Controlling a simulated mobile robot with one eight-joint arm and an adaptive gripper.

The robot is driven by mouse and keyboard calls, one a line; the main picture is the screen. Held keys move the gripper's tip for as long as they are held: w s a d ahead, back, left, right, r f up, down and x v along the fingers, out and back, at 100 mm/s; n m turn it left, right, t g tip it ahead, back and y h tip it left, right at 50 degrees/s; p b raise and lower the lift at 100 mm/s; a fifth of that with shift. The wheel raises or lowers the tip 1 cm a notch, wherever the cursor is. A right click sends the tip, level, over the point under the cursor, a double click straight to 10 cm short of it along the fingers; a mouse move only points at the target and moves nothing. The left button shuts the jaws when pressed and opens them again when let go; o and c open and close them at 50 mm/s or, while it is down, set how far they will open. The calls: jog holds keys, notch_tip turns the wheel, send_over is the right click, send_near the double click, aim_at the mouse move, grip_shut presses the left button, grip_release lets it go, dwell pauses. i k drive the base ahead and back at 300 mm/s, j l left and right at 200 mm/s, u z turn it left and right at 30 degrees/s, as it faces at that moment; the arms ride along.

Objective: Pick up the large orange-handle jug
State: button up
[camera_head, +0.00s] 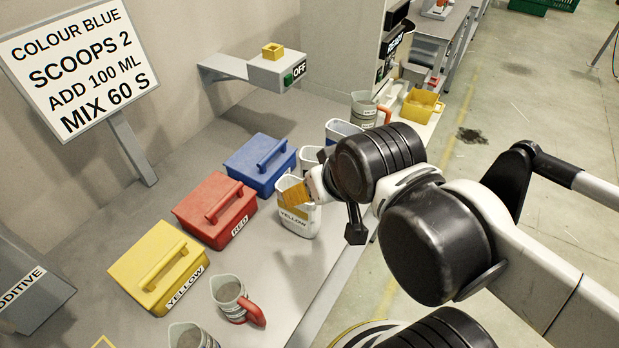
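A grey jug (363,108) with an orange handle stands at the far end of the bench, near the bench's right edge. My arm is in front of it and hides part of its lower side. A second grey jug (228,290) with a red handle stands at the near side of the bench. A third jug (188,338) is cut off by the bottom edge, and its handle is not visible. My gripper (335,215) is over the bench beside the white container labelled YELLOW, well short of the orange-handled jug. My arm hides most of it, so its opening is unclear.
Lidded boxes in yellow (150,262), red (205,222) and blue (254,170) line the wall side. The white YELLOW container (298,222) and other white containers stand along the bench. A yellow bin (420,107) is beyond the jug.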

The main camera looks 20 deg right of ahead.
aim_at(365, 106)
jog(key=l+z, duration=0.1)
jog(key=l, duration=0.65)
jog(key=l+z, duration=0.1)
jog(key=l, duration=0.65)
jog(key=i+l+z, duration=0.1)
jog(key=l, duration=0.65)
jog(key=i+l+z, duration=0.1)
jog(key=l, duration=0.6)
